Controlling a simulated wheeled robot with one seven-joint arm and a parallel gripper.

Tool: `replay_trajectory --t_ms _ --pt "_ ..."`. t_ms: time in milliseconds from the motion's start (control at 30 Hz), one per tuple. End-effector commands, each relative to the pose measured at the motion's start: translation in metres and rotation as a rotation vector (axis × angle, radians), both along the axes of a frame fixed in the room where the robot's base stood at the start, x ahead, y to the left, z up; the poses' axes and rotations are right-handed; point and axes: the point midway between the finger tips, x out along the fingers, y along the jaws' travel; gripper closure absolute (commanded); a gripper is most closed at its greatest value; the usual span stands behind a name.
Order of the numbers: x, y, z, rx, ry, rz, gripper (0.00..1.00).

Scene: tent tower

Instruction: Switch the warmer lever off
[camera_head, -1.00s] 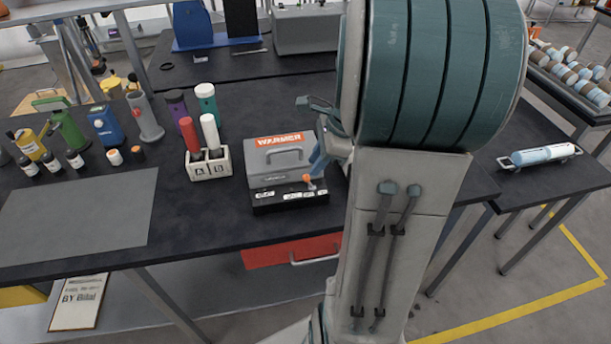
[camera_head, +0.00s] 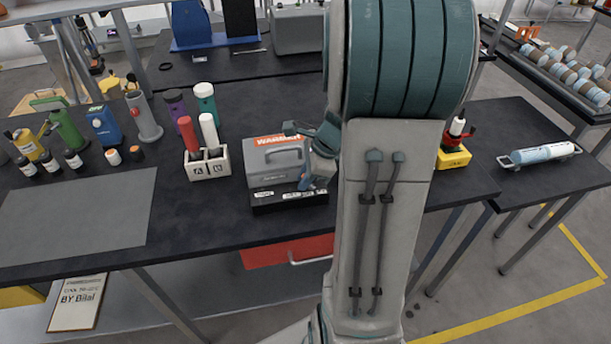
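The warmer (camera_head: 268,175) is a grey box with a handle on its front, an orange label on top and a black strip with white labels along its front base. It stands on the dark table. My gripper (camera_head: 312,181) is at the warmer's right front corner, low over the right end of the black strip. Its blue tip covers the place of the lever, so the lever and its orange knob are hidden. I cannot tell whether the gripper touches the lever or how far its fingers are apart.
A white A/B holder (camera_head: 208,168) with a red and a white cylinder stands left of the warmer. Several bottles stand farther left, behind a grey mat (camera_head: 80,210). A yellow-based device (camera_head: 454,158) stands right of my arm. The table's front edge is close before the warmer.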

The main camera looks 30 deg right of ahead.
Motion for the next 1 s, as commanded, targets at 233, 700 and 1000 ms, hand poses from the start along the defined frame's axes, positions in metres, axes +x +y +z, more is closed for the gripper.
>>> replay_trajectory --t_ms 233,700,1000 --pt "0.0006 0.0041 0.0023 -0.081 0.027 0.004 1.00" --pt "0.0013 0.0042 -0.0017 -0.113 0.032 0.001 0.77" --pt "0.0011 0.0036 0.0008 -0.113 0.030 0.001 0.77"
